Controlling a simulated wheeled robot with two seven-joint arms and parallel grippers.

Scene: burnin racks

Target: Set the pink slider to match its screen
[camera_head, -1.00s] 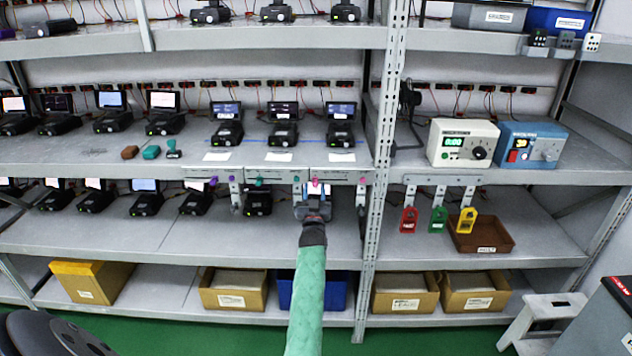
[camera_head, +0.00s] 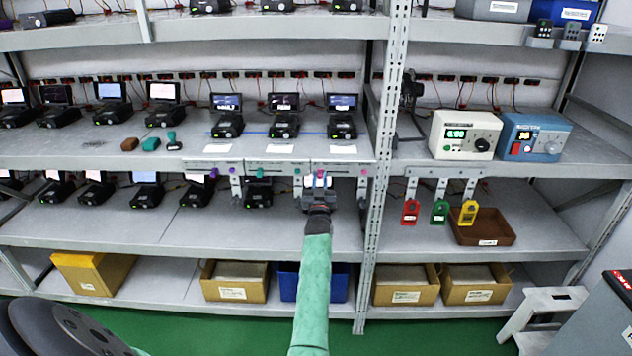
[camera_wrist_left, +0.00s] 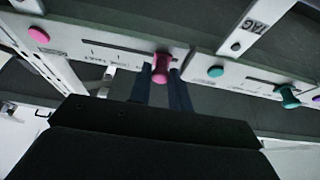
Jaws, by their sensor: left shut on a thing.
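The pink slider (camera_head: 320,174) is a small knob on a white strip along the front edge of the middle shelf. In the left wrist view the pink knob (camera_wrist_left: 161,68) stands in a slot with tick marks. My left gripper (camera_head: 320,183) is at this knob from below and in front, its two dark fingers (camera_wrist_left: 160,88) shut on it. A dark device with a small lit screen (camera_head: 342,102) stands on the shelf above; its text is too small to read. My right gripper is not in view.
A round pink button (camera_head: 363,171) is at the strip's right end. A teal slider (camera_head: 259,174) and a purple one (camera_head: 214,173) sit on strips to the left. A metal upright (camera_head: 375,200) stands close right. Devices stand behind, on the shelf below.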

